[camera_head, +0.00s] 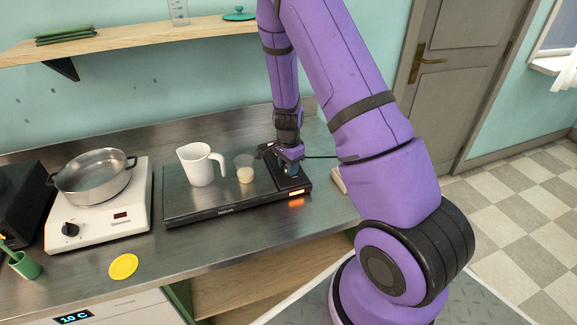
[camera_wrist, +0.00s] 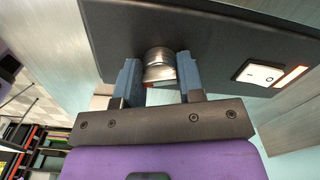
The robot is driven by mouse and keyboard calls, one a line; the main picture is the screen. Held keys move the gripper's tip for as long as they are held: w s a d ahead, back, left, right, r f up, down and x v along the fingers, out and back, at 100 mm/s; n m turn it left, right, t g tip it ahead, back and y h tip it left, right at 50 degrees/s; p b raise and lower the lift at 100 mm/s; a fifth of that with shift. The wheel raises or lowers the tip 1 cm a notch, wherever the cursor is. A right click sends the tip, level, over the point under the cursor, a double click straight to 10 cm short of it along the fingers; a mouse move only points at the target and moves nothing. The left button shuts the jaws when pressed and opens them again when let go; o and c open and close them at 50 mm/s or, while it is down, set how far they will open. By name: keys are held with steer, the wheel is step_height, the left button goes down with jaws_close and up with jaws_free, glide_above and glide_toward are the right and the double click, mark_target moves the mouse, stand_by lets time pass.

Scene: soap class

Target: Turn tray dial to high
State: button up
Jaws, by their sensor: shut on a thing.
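The warming tray (camera_head: 222,206) is a flat dark slab on the steel counter, with a black control panel at its right end. Its dial, a silver knob (camera_wrist: 159,64), sits on the dark panel (camera_wrist: 215,40) in the wrist view. My gripper (camera_wrist: 157,80) has its two blue fingers on either side of the knob and is shut on it. In the head view my gripper (camera_head: 289,170) is over the panel and hides the dial. A white rocker switch (camera_wrist: 260,73) and an orange lit strip (camera_wrist: 291,78) are on the panel. The knob's markings cannot be read.
A white jug (camera_head: 201,165) and a small clear beaker (camera_head: 245,170) stand on the tray, left of my gripper. A hot plate (camera_head: 97,215) with a steel pot (camera_head: 92,175) is farther left. A yellow disc (camera_head: 123,266) lies on the counter. A wooden shelf (camera_head: 140,40) runs above.

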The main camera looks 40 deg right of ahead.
steer(key=o, duration=0.9)
step_height(320, 180, up, 11)
steer(key=shift+f, duration=0.1)
stand_by(0.3)
